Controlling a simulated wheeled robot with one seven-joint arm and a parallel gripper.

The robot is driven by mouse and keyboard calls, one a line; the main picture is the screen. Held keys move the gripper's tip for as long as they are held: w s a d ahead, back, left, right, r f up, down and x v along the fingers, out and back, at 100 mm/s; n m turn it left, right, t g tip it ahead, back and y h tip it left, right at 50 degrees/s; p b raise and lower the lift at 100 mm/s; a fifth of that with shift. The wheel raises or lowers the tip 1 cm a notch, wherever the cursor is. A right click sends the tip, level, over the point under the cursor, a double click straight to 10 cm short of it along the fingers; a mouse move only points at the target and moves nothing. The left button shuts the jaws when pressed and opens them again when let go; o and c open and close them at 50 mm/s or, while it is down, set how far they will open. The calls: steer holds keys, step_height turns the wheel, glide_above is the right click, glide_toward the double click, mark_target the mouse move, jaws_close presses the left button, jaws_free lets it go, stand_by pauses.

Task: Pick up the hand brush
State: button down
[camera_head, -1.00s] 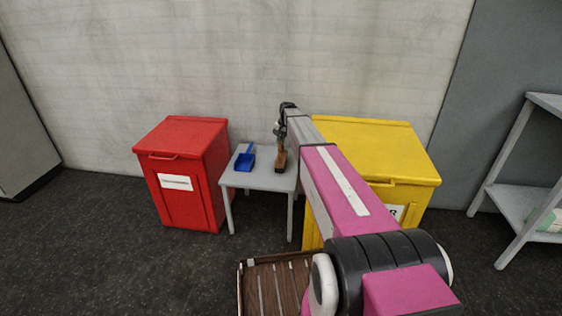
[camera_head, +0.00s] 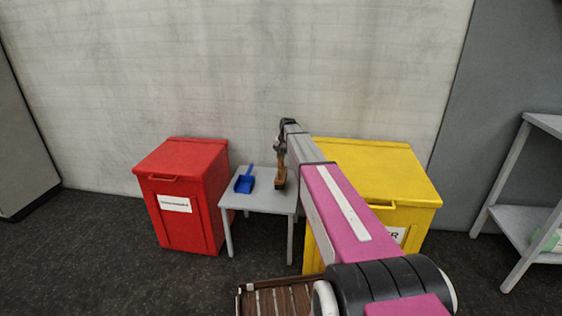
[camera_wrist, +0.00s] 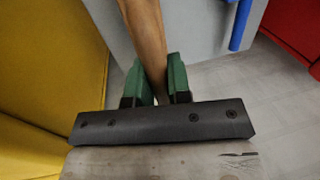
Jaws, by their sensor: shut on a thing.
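The hand brush (camera_head: 281,178) is brown, with its handle up and its bristle end down, over the right part of the small grey table (camera_head: 258,202). My gripper (camera_head: 280,148) is at the top of the brush and is shut on its handle. In the wrist view the two green fingers (camera_wrist: 157,83) press on both sides of the brown wooden handle (camera_wrist: 145,38). The brush's lower end is out of the wrist view. I cannot tell whether the bristles touch the table.
A blue dustpan (camera_head: 244,183) lies on the table left of the brush. A red bin (camera_head: 187,180) stands left of the table, a yellow bin (camera_head: 375,170) right of it. A wooden slatted thing (camera_head: 280,300) is at the front. A grey shelf (camera_head: 525,220) stands at right.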

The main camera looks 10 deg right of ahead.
steer(key=shift+s+a+r, duration=0.15)
steer(key=shift+r, duration=0.25)
steer(key=s+a+r, duration=0.5)
steer(key=a+r, duration=0.1)
steer(key=a, duration=0.3)
step_height(320, 180, up, 11)
steer(key=s+d, duration=0.1)
steer(key=d, duration=0.1)
steer(key=shift+s, duration=0.3)
steer(key=shift+s+d+f, duration=0.1)
steer(key=s+d+r+n, duration=0.1)
steer(key=s+d, duration=0.2)
steer(key=s, duration=1)
steer(key=s+d+n, duration=0.2)
steer(key=s+d, duration=0.1)
steer(key=s, duration=1.1)
steer(key=shift+d+r+n+g, duration=0.3)
steer(key=shift+r, duration=0.05)
